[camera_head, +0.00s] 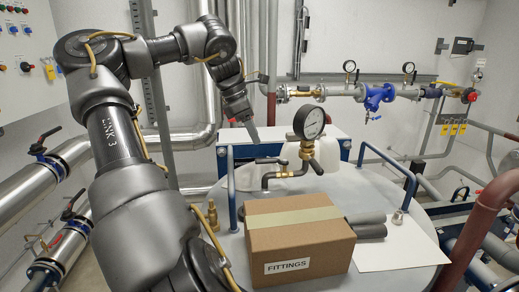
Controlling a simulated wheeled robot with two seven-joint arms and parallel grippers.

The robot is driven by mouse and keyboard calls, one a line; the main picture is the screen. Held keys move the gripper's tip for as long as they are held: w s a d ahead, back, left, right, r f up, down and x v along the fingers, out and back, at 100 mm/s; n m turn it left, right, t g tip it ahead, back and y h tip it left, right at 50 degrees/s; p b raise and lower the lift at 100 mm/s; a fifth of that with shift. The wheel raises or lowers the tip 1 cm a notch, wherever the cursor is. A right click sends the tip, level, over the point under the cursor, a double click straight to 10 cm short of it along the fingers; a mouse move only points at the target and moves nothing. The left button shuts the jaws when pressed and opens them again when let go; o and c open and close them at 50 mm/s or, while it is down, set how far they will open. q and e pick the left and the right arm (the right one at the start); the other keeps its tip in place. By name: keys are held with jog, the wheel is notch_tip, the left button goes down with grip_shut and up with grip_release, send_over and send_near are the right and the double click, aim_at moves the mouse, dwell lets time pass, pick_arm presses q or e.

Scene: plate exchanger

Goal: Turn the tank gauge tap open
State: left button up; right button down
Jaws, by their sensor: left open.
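The round white-faced tank gauge (309,122) stands upright on a brass fitting (285,173) above the grey tank top (400,250). A dark lever handle (316,166) shows just below the gauge. Another dark lever-like piece (271,160) lies roughly level to the left, above a bent dark pipe (267,180). I cannot tell for certain which one is the gauge tap's handle. My left gripper (254,134) is open and points down, up and left of the gauge, seemingly apart from it. Its fingers look narrow from here, and no object shows between them. My right gripper is not in view.
Blue rails (231,190) stand at the left and right (408,188). A white sheet (400,256) lies right of the box.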

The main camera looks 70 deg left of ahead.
pick_arm(q)
jog(key=shift+v, duration=1.7)
jog(key=shift+w, duration=0.1)
